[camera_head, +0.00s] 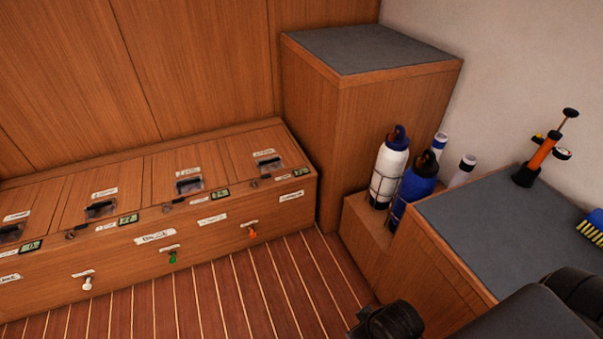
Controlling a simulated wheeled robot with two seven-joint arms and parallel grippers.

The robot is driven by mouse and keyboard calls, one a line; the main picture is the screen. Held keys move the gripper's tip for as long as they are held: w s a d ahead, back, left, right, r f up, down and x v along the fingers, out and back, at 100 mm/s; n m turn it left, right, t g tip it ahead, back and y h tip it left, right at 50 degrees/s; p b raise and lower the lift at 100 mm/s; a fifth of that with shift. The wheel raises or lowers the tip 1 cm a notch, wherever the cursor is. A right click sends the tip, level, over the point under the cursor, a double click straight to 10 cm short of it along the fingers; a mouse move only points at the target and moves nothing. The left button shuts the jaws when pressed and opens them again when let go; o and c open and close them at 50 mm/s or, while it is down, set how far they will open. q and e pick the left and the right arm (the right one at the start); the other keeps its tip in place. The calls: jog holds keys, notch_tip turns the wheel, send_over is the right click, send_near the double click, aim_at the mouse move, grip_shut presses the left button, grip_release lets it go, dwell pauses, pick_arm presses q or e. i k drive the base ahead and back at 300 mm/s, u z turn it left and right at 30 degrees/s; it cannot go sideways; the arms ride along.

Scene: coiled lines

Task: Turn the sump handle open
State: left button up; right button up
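Small coloured handles stick out of the front of a long wooden bench: a white handle (87,284), a green handle (172,258) and an orange handle (252,232). Each has a small white label above it, too small to read, so I cannot tell which is the sump handle. All three hang at the lower front, with nothing touching them. A black part of mine, perhaps the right gripper (388,321), shows at the bottom edge, well right of the handles; its fingers cannot be made out. My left gripper is not in view.
The bench top (130,178) has lids with dark latches and small displays. A tall grey-topped cabinet (372,48) stands at its right end. Bottles (390,165) stand in a wire rack beside a grey-topped counter (480,225) with a hand pump (541,152). The striped floor (230,295) is clear.

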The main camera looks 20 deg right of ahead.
aim_at(81, 227)
jog(key=u, duration=1.15)
jog(key=k, duration=0.15)
jog(key=z, duration=0.05)
